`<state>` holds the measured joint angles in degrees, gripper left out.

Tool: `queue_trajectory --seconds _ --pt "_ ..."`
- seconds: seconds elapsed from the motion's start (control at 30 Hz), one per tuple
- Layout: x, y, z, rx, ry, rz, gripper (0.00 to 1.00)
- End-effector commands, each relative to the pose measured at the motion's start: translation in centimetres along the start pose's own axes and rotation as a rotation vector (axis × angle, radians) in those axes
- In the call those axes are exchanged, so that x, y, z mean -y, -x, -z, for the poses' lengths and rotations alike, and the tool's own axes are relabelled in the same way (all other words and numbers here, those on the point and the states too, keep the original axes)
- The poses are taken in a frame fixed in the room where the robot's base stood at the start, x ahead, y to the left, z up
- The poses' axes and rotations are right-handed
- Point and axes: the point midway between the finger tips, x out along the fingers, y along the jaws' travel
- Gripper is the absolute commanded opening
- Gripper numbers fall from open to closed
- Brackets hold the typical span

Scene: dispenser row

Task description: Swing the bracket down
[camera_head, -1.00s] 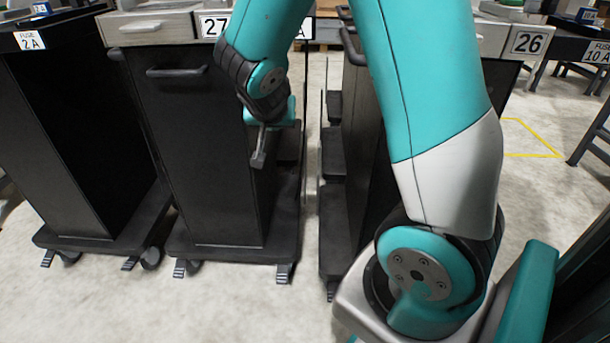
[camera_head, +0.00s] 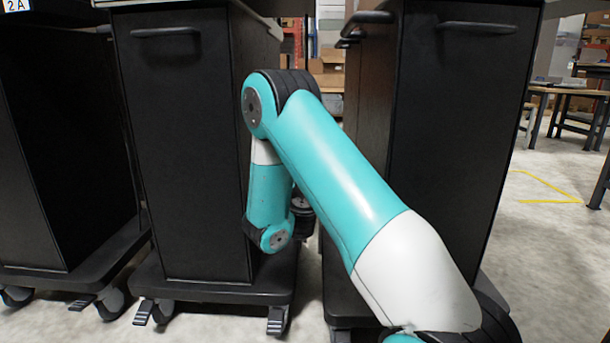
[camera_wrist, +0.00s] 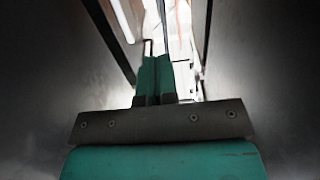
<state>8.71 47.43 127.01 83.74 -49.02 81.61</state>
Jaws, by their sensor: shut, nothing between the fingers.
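My gripper (camera_wrist: 155,80) shows in the wrist view with its two teal fingers together and nothing held between them. It points into the narrow gap between two dark walls. In the head view my arm reaches towards the gap between two black carts, and my gripper's fingers are hidden there. I cannot pick out the bracket in either view. Thin upright bars and a bright, washed-out area lie beyond the fingertips in the wrist view, too blurred to name.
A black wheeled cart (camera_head: 185,150) stands left of the gap and another black cart (camera_head: 465,130) stands right of it, both with handles. A third cart (camera_head: 55,160) is at far left. Open floor (camera_head: 545,250) with a yellow line lies at right.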

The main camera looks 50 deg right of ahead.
Motion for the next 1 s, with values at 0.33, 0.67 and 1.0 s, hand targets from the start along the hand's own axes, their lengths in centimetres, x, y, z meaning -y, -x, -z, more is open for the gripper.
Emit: queue_trajectory --seconds 0.33,0.67,1.0 --pt "0.0 -0.5 0.4 0.002 0.0 -0.003 0.0" --pt "-0.1 -3.8 0.9 0.003 -0.001 -0.004 0.0" --pt "-0.2 -9.8 0.1 -0.002 -0.006 -0.006 0.0"
